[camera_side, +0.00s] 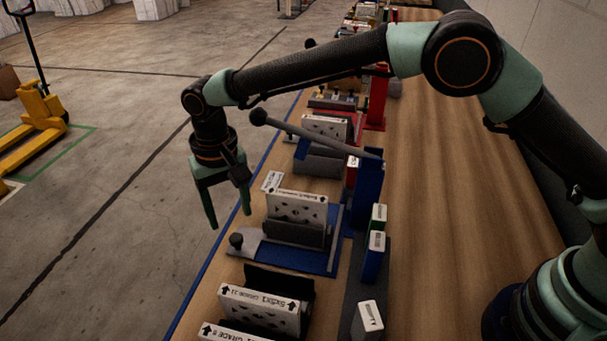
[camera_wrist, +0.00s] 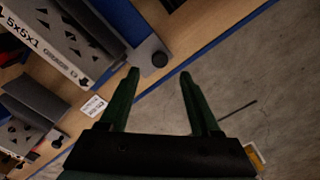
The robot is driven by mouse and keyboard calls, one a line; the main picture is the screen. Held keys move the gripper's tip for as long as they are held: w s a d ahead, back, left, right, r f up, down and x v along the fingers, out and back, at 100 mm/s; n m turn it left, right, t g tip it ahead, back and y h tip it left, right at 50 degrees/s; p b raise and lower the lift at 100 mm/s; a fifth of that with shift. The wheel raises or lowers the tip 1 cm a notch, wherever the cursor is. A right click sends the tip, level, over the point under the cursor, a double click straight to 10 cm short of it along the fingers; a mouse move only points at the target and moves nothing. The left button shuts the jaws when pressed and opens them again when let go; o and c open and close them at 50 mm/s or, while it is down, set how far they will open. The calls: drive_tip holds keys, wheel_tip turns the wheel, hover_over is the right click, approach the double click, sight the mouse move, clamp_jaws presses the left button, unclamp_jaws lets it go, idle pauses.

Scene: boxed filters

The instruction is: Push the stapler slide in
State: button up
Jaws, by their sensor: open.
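The stapler has a blue base (camera_side: 312,262) and a grey slide (camera_side: 249,241) with a black knob (camera_side: 236,240) at its left end, sticking out toward the table's left edge. A white box printed with dark shapes (camera_side: 297,205) stands in its grey holder. The knob also shows in the wrist view (camera_wrist: 160,59), at the end of the grey slide (camera_wrist: 146,48). My gripper (camera_side: 230,219) points down, open and empty, near the table's left edge. In the wrist view my fingertips (camera_wrist: 159,72) are apart, with the knob just beyond the gap between them. I see no contact.
A long grey lever with a ball end (camera_side: 258,117) slants to a tall blue post (camera_side: 367,190) above the stapler. More boxes (camera_side: 260,303) stand in front. Green and blue small boxes (camera_side: 374,250) stand to the right. Concrete floor (camera_side: 110,220) lies clear at left.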

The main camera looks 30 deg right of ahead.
sight(236, 238)
wheel_tip(236, 238, down, 6)
drive_tip(key=shift+f, duration=0.15)
idle(0.3)
clamp_jaws()
idle(1.3)
